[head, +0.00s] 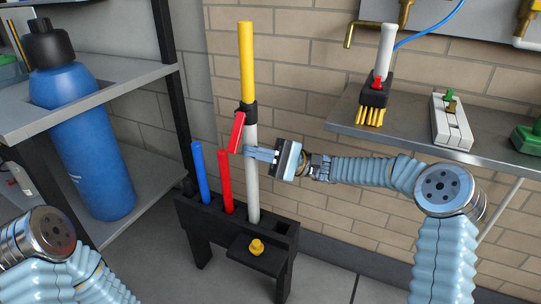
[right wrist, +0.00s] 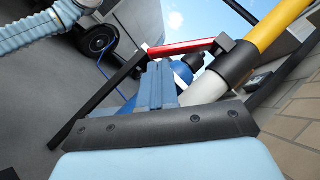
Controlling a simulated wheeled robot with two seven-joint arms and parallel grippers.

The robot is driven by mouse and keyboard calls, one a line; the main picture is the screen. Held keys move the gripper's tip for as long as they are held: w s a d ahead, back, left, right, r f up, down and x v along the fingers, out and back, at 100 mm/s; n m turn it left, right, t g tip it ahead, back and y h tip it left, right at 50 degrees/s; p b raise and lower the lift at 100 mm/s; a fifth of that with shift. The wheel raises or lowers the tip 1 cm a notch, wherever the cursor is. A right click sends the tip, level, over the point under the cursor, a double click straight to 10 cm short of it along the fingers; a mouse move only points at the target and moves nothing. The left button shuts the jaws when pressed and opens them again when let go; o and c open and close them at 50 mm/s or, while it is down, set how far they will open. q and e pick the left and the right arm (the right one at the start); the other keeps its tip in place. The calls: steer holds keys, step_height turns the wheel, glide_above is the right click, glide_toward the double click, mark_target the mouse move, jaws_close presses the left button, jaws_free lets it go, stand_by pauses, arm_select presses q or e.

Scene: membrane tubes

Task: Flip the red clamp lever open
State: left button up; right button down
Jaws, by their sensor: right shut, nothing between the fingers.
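The red clamp lever (head: 237,132) sits on the black clamp collar (head: 249,115), which joins a yellow tube (head: 246,62) to a white tube (head: 252,180) standing in the black rack (head: 270,240). The lever slants down and to the left beside the tube. My right gripper (head: 246,151) is shut and empty, its fingertips close to the lever's lower end and the white tube. In the right wrist view the lever (right wrist: 180,47) lies just beyond the shut fingers (right wrist: 160,82); contact cannot be told. My left arm shows at the lower left, but its gripper is out of view.
A blue tube (head: 201,172) and a red tube (head: 225,180) stand in the rack left of the white tube. A yellow knob (head: 257,247) is on the rack's front. A blue bottle (head: 85,140) stands on the left shelf. A grey shelf (head: 400,130) on the right holds a brush-like fixture (head: 376,95).

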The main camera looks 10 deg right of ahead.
steer(key=shift+a+r, duration=0.25)
steer(key=shift+a, duration=0.4)
steer(key=shift+s, duration=0.1)
arm_select(q)
steer(key=shift+r, duration=0.1)
